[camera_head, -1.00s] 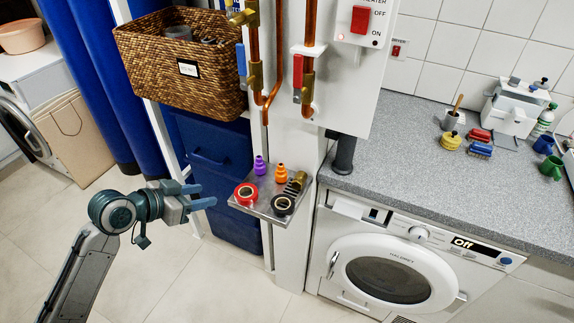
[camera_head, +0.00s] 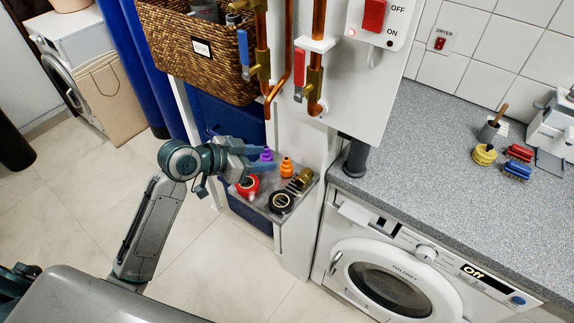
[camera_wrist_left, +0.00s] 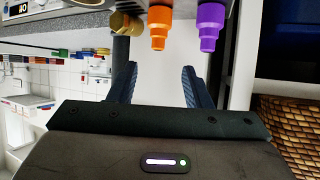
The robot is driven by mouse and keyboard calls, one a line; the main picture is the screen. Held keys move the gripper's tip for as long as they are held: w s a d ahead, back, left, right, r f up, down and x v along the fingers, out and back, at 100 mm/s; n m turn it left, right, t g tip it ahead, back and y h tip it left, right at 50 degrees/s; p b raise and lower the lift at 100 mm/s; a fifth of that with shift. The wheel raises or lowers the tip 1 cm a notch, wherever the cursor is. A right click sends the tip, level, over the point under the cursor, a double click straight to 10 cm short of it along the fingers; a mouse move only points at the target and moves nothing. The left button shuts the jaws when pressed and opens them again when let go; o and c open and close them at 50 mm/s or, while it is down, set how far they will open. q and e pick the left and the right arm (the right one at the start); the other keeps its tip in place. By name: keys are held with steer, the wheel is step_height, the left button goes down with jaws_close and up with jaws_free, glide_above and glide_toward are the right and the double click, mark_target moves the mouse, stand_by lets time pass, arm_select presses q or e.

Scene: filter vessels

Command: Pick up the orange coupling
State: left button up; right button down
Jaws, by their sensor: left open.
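The orange coupling (camera_head: 287,167) stands on a small grey metal shelf (camera_head: 262,208), between a purple coupling (camera_head: 266,154) and a brass fitting (camera_head: 304,176). My left gripper (camera_head: 262,158) is open, at the shelf's left side beside the purple coupling. In the left wrist view, the orange coupling (camera_wrist_left: 159,27) lies ahead of the open fingers (camera_wrist_left: 159,70), roughly in line with the gap between them. The purple coupling (camera_wrist_left: 210,27) is to its right there. No contact shows with the orange coupling. My right gripper is not in view.
A red tape roll (camera_head: 248,186) and a black roll (camera_head: 281,202) lie at the shelf's front. Copper pipes (camera_head: 318,90) and a wicker basket (camera_head: 195,50) hang above. A grey worktop (camera_head: 430,190) over a washing machine (camera_head: 385,290) is to the right.

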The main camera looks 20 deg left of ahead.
mark_target(284, 160)
arm_select(q)
steer(key=shift+w+d+f, duration=0.25)
steer(key=shift+w+d, duration=0.15)
steer(key=shift+w+d+f+p, duration=0.15)
steer(key=shift+d+f+p, duration=0.1)
steer(key=shift+p, duration=0.1)
steer(key=p+x, duration=0.1)
steer(key=x, duration=0.2)
steer(key=shift+f, duration=0.2)
steer(key=shift+w+d+f+p, duration=0.3)
steer(key=shift+d+f, duration=0.05)
steer(key=shift+f, duration=0.05)
steer(key=c, duration=0.9)
jaws_close()
